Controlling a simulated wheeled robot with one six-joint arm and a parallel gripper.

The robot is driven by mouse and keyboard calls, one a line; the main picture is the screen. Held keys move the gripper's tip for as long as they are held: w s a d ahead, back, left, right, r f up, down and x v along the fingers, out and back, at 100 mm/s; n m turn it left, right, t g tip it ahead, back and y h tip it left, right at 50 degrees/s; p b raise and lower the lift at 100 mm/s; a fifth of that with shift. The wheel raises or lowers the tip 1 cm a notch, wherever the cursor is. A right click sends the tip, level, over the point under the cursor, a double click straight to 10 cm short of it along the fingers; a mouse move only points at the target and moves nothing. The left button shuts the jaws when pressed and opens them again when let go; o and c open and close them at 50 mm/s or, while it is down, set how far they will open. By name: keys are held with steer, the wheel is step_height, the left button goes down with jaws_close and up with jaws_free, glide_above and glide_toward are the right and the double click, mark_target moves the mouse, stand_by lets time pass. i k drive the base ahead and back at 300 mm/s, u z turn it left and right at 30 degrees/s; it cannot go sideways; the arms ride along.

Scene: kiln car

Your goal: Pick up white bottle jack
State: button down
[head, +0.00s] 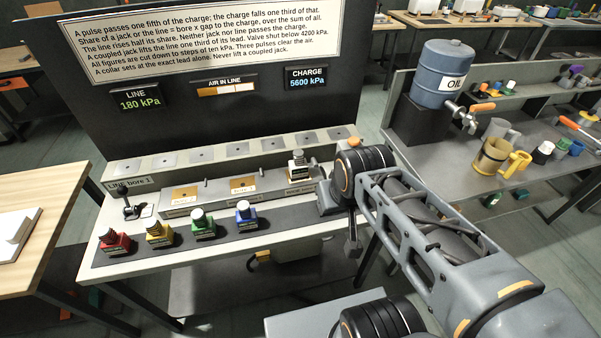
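The white bottle jack (298,168) stands upright at the right end of the grey raised dock (215,199), with a pale knob on top and a dark label on its front. My gripper (327,197) is just right of the white jack, at the end of my arm, which comes in from the lower right. Its fingers are small and partly hidden by my wrist, so I cannot tell whether they are open or touch the jack.
Red (114,241), yellow (159,235), green (203,225) and blue (246,215) jacks stand along the bench's front strip. A lever (127,204) stands at the left. A sign board (210,125) rises behind. A blue oil drum (441,75) and mugs occupy the right bench.

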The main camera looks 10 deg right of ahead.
mark_target(299, 167)
steer(key=u, duration=3.6)
steer(key=k, duration=0.65)
steer(key=z, duration=1.65)
